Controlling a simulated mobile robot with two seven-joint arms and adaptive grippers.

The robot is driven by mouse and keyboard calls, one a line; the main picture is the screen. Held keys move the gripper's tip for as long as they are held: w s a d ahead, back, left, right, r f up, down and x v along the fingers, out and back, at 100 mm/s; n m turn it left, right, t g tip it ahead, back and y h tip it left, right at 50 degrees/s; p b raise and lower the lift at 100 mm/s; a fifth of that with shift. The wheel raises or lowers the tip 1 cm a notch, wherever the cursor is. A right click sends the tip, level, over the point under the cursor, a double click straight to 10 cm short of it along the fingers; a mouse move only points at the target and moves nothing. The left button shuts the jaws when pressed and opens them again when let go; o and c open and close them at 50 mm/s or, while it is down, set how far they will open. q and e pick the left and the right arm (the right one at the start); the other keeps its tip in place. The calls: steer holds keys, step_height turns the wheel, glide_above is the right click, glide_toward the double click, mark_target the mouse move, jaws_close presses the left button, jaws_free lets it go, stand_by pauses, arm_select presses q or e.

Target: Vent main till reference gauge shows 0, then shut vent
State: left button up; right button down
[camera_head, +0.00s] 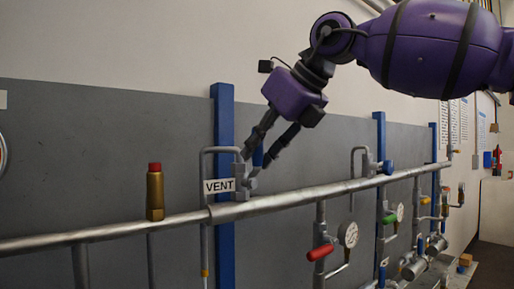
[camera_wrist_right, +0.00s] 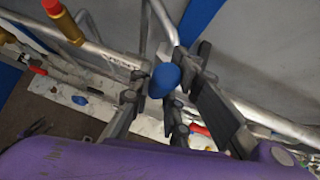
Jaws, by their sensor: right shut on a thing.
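The white VENT label (camera_head: 219,186) hangs by a small grey valve on the main pipe (camera_head: 290,198). A bent grey vent pipe (camera_head: 206,155) rises there. My right gripper (camera_head: 256,170) reaches down from the upper right and is shut on the valve's blue handle (camera_head: 257,156). In the right wrist view the blue handle (camera_wrist_right: 164,79) shows between the fingers of my right gripper (camera_wrist_right: 158,100). A round gauge (camera_head: 348,234) and a green-marked gauge (camera_head: 399,211) stand to the right; a third is cut off at the left edge (camera_head: 2,155). No needle is readable. Which is the reference gauge cannot be told.
A brass fitting with a red cap (camera_head: 155,192) stands on the main pipe to the left. Blue posts (camera_head: 223,110) and a grey panel (camera_head: 100,140) stand behind.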

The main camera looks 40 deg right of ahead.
steer(key=c, duration=1.6)
jaws_free()
steer(key=shift+a, duration=0.15)
steer(key=shift+c, duration=0.2)
steer(key=shift+s, duration=0.1)
steer(key=v, duration=1.2)
